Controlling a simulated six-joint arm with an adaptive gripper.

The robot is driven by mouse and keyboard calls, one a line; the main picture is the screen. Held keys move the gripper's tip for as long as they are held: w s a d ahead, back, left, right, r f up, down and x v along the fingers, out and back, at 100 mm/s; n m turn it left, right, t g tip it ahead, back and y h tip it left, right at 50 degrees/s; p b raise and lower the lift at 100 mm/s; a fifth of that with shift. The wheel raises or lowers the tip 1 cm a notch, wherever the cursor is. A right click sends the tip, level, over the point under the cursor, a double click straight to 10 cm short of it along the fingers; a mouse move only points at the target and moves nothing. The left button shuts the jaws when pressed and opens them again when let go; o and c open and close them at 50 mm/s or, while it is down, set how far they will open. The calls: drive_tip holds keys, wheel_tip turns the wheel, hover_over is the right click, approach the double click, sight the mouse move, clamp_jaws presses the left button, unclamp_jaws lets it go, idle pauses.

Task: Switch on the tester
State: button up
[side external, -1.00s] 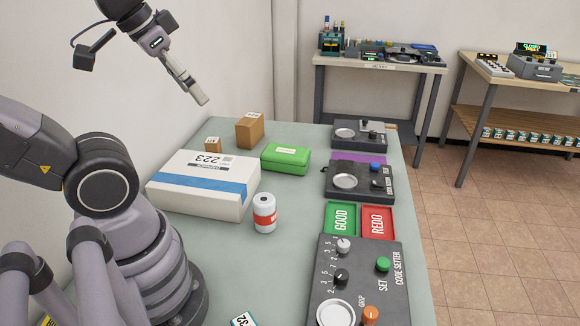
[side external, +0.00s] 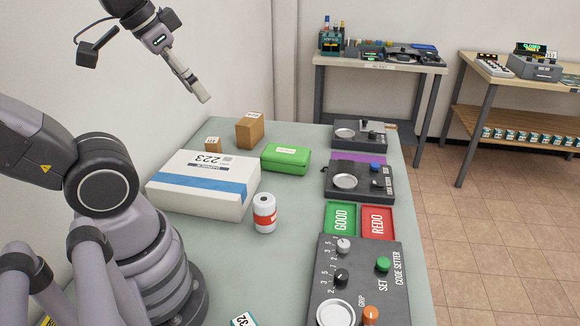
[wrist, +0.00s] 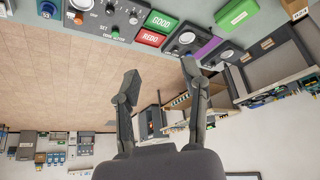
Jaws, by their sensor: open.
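A dark box with a round silver dish, a blue button and a small dark knob (side external: 362,181) stands on the right side of the table; its label is too small to read surely. A similar dark box (side external: 360,134) stands behind it. The code setter (side external: 392,290) is at the front, with a green button, an orange knob and other knobs. No box's label clearly reads tester. My gripper (side external: 203,97) is high over the back left of the table, apart from everything. In the wrist view its fingers (wrist: 160,72) are spread and empty.
A green GOOD tray (side external: 340,218) and a red REDO tray (side external: 378,221) lie between the boxes. A white parcel (side external: 204,184), a green case (side external: 286,158), cartons (side external: 250,131) and a red-banded white roll (side external: 264,213) stand to the left. The table's middle is clear.

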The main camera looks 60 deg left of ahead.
drive_tip(key=w, duration=0.3)
drive_tip(key=w+r+m, duration=0.1)
drive_tip(key=w, duration=0.2)
drive_tip(key=w+r+m+h, duration=0.1)
drive_tip(key=w, duration=0.3)
drive_tip(key=shift+w+d+r+g, duration=0.1)
drive_tip(key=shift+d+r+g, duration=0.05)
drive_tip(key=shift+d+g, duration=0.2)
clamp_jaws()
drive_tip(key=w+f+m+h, duration=0.1)
drive_tip(key=w+f+m, duration=0.2)
drive_tip(key=w, duration=1.1)
drive_tip(key=w+a+f+m+h, duration=0.1)
drive_tip(key=w+a+f+m, duration=0.1)
drive_tip(key=w+f, duration=0.8)
drive_tip(key=w+a+f+m+g, duration=0.1)
drive_tip(key=w+a+f, duration=0.1)
drive_tip(key=w+f, duration=0.8)
wheel_tip(320, 180, down, 3)
drive_tip(key=shift+w+a+f+m+h, duration=0.1)
drive_tip(key=shift+w+a+m+h, duration=0.25)
drive_tip(key=shift+a+m+h, duration=0.05)
